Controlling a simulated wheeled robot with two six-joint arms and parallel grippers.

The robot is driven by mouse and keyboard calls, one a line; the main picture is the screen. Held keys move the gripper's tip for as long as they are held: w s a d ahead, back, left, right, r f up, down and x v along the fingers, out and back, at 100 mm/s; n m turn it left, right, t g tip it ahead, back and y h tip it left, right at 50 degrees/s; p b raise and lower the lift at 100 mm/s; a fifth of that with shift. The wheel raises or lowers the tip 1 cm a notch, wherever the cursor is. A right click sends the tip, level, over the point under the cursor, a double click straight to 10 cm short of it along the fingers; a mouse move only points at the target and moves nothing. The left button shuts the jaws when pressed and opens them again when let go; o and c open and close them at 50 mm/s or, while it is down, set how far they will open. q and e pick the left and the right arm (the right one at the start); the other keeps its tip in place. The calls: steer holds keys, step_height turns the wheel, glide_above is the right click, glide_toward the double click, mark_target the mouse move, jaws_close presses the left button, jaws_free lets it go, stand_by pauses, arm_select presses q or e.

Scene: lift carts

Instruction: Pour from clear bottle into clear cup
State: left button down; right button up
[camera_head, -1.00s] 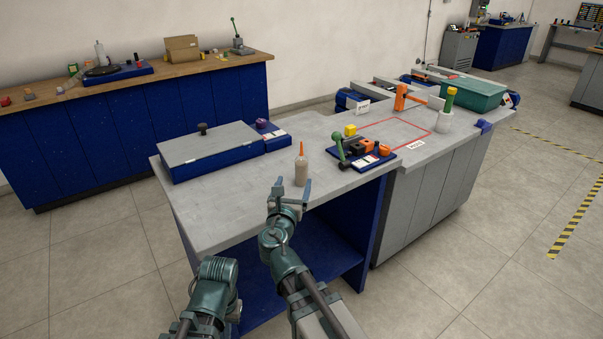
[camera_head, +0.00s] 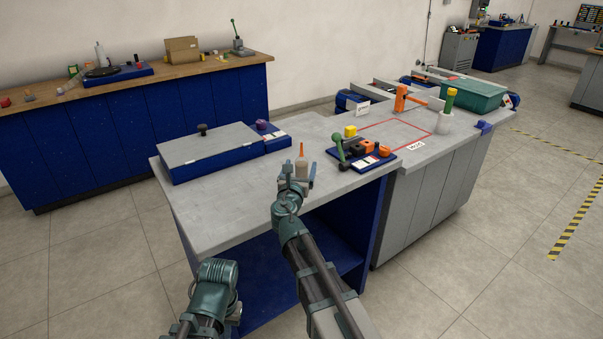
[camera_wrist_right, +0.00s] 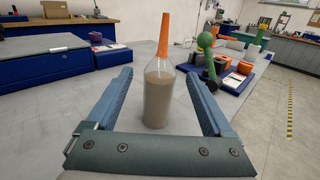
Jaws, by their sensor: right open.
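A clear bottle (camera_head: 302,167) with an orange nozzle and grey-brown contents stands upright on the grey worktop. My right gripper (camera_head: 298,178) is open, with its fingers on either side of the bottle's near side. In the right wrist view the bottle (camera_wrist_right: 158,98) shows between the two open fingers (camera_wrist_right: 158,78), with gaps on both sides. My left arm is low at the left in the head view; its gripper is out of sight. I cannot pick out a clear cup with certainty; a pale cup-like container (camera_head: 443,122) holds a green and yellow thing.
A blue base with a green-knobbed lever (camera_head: 342,150) and orange blocks stands right of the bottle. A grey-lidded blue box (camera_head: 208,153) is on the left. Beyond are a red-outlined area, an orange tool (camera_head: 401,97) and a green bin (camera_head: 474,94). The worktop's front left is clear.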

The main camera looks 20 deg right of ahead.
steer(key=shift+w+d, duration=0.15)
steer(key=shift+w, duration=0.3)
steer(key=shift+s, duration=0.1)
jaws_close()
steer(key=shift+r, duration=0.2)
